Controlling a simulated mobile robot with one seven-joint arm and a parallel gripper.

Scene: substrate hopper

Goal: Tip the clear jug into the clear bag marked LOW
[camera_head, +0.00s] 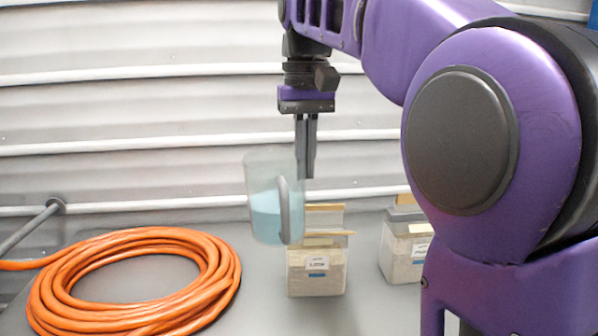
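The clear jug (262,176), holding pale blue liquid, hangs in the air with a slight tilt. Its grey handle (284,212) faces me. My gripper (307,172) points down, with its narrow fingers close together at the jug's right rim. It appears shut on the jug, though the exact contact is hard to see. A clear bag (318,281) with pale contents and a white label stands on the table, below and right of the jug. A second similar bag (402,267) stands further right, partly hidden by my arm. Both labels are too small to read surely.
A coil of orange hose (222,270) lies on the grey table at the left. A grey pipe (30,228) meets the corrugated wall behind it. Bare table lies between the two bags. My purple arm covers the right side.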

